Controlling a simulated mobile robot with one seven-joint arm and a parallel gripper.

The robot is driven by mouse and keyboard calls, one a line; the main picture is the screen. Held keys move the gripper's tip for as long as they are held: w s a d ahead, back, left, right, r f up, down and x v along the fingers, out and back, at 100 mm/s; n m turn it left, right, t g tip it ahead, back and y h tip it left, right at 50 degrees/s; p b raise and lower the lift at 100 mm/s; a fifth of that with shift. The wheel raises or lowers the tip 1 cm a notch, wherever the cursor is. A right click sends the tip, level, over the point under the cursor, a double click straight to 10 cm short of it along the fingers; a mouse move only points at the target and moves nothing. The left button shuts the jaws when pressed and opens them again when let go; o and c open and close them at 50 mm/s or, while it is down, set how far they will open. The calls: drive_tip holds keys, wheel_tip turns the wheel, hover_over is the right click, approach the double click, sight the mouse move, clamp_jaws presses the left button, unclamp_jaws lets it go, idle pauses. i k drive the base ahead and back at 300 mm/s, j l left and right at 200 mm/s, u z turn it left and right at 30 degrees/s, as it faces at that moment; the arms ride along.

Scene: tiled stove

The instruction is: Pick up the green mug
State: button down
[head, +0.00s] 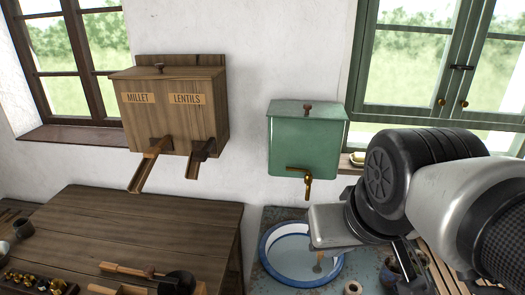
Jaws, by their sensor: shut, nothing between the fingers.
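No clearly green mug shows in the head view. My gripper (404,254) is at the lower right, near this vessel and largely covered by my arm. It is shut and holds nothing.
A blue-rimmed white basin (266,262) sits on the counter under a green water tank (304,140) with a brass tap. A wooden grain dispenser (175,108) hangs above the table (150,228). Ladles and small items lie at the table's front. Slats (438,268) stand at right.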

sight(425, 260)
drive_tip(key=z, duration=1.35)
